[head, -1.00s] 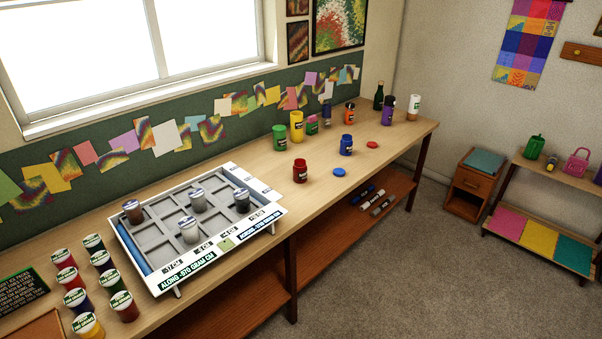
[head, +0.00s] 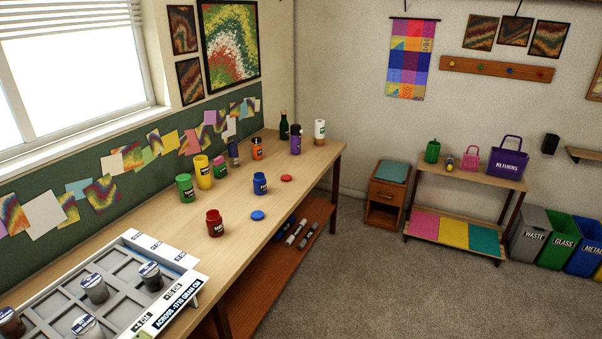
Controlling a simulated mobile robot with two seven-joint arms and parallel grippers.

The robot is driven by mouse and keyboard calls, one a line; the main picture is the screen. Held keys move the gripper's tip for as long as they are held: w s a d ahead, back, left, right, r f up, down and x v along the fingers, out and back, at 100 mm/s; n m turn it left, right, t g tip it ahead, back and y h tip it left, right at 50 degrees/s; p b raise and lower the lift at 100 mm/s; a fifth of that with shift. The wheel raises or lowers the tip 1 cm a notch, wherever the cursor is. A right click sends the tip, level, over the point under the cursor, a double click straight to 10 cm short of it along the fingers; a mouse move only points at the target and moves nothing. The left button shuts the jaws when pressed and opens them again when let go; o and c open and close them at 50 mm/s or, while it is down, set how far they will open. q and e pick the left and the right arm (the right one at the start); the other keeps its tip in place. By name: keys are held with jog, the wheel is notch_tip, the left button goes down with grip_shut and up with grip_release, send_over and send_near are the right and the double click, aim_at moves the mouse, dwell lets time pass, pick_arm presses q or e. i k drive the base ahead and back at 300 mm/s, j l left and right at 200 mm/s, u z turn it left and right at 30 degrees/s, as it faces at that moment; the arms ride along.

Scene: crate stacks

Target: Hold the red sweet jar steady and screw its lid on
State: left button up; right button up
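The red sweet jar (head: 215,224) stands upright and open-topped on the wooden table, right of the tray in the head view. A red lid (head: 286,178) lies flat on the table, further back and to the right, apart from the jar. A blue jar (head: 260,184) stands between them, and a blue lid (head: 257,215) lies to the right of the red jar. Neither of my grippers is in view.
A grey compartment tray (head: 115,295) with several small jars fills the near left of the table (head: 235,246). Green (head: 185,188) and yellow (head: 204,172) jars stand behind the red jar. Open carpet (head: 370,285) lies right of the table.

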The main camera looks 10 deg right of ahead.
aim_at(213, 221)
jog(key=i+l+z, duration=0.1)
jog(key=i+z, duration=0.6)
jog(key=i, duration=0.15)
jog(key=i+j+z, duration=0.15)
jog(key=i+z, duration=0.15)
jog(key=i+u, duration=0.4)
jog(key=i+l+u, duration=0.25)
jog(key=i+u, duration=0.15)
jog(key=i+l+u, duration=1.25)
jog(key=l, duration=0.2)
jog(key=k, duration=0.1)
